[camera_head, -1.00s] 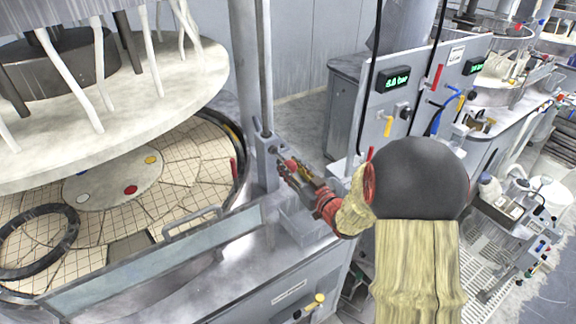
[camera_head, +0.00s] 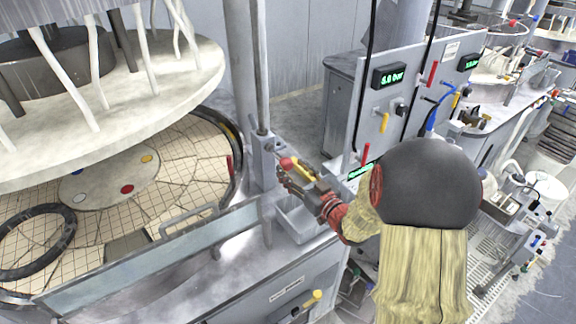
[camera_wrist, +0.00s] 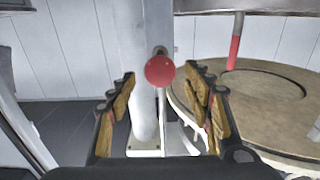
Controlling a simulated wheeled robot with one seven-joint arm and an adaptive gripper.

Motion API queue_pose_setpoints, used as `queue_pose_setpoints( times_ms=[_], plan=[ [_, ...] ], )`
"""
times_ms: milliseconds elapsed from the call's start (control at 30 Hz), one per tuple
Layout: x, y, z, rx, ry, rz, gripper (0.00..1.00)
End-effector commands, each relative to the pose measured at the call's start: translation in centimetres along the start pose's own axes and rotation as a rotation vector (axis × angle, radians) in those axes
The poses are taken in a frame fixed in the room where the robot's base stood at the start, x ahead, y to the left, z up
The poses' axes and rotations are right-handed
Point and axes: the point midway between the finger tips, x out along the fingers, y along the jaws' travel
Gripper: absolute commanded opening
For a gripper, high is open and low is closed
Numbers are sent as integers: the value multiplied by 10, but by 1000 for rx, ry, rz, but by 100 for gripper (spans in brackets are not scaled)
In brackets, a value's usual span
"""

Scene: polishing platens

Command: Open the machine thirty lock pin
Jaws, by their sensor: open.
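The lock pin shows as a red ball knob (camera_wrist: 160,70) on the upright column (camera_wrist: 137,30) in the wrist view. In the head view the red knob (camera_head: 287,163) is small, beside the column foot at the platen's rim. My gripper (camera_wrist: 163,84) is open, with its tan-padded fingers on either side of the knob's line of sight. In the head view my gripper (camera_head: 291,178) is close to the knob. No finger contact with the knob is clear. The pin's shaft behind the knob is mostly hidden.
The tiled lower platen (camera_head: 195,160) and the raised upper plate (camera_head: 130,110) are at left. A clear guard panel (camera_head: 150,262) runs along the front edge. A control panel with a pressure display (camera_head: 388,76) and levers stands at right. A yellow-handled valve (camera_head: 313,298) is below.

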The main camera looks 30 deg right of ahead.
Motion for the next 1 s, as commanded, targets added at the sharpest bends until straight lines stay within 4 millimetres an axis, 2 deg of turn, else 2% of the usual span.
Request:
queue_pose_setpoints(
  times_ms=[33,200,400,600,1000],
  plan=[
    [-12,1,-1,0,1,4,51],
    [-48,2,0,0,1,5,51],
    [-76,2,0,0,1,4,51],
    [-86,0,0,0,0,1,51],
    [-86,0,0,0,0,0,51]
  ],
)
